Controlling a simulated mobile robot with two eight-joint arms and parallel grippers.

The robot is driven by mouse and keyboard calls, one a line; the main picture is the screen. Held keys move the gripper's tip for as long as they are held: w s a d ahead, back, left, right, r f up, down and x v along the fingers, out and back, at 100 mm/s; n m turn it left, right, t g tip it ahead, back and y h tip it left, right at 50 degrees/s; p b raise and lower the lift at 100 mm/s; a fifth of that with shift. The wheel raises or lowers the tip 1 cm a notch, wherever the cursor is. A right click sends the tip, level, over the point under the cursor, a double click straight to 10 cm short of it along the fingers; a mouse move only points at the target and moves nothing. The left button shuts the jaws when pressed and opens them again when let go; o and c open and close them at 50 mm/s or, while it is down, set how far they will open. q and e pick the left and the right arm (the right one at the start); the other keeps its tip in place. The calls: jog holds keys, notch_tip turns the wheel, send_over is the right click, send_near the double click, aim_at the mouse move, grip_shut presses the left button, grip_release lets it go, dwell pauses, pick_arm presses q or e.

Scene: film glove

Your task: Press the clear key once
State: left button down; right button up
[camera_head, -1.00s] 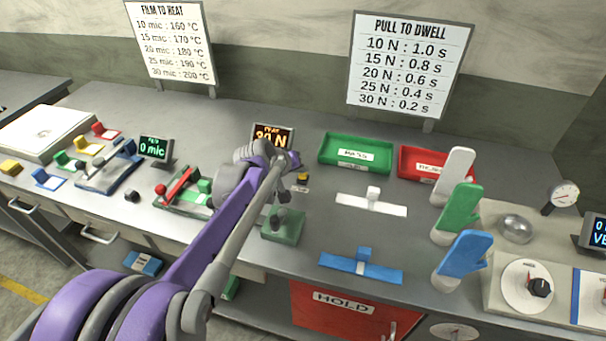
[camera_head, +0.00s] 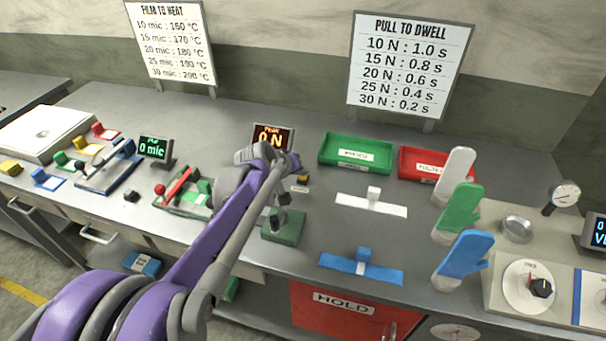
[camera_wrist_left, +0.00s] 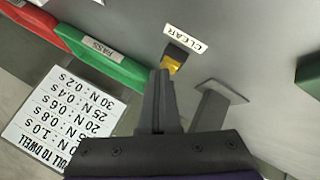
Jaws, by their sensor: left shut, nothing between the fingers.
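The clear key is a small yellow key (camera_head: 302,178) in a dark housing, behind the label CLEAR on the bench. In the left wrist view the yellow key (camera_wrist_left: 172,68) shows just beyond my fingertips, beside its CLEAR label (camera_wrist_left: 186,38). My left gripper (camera_wrist_left: 160,74) is shut and empty, its tip very close to the key; I cannot tell whether they touch. In the head view my forearm hides most of this gripper. The peak display (camera_head: 272,137) behind my wrist reads 0 N. My right gripper is not in view.
A green PASS tray (camera_head: 355,152) and a red tray (camera_head: 422,166) stand at the back. A green stand (camera_head: 284,228) is in front of the key. White (camera_head: 371,203) and blue (camera_head: 360,268) T-shaped pieces lie to the right, near several upright gloves (camera_head: 458,212).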

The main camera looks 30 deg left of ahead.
pick_arm(q)
jog(key=shift+r+p, duration=0.65)
jog(key=shift+r, duration=0.2)
jog(key=shift+r, duration=0.15)
notch_tip(320, 180, up, 5)
jog(key=p, duration=0.3)
dwell(0.6)
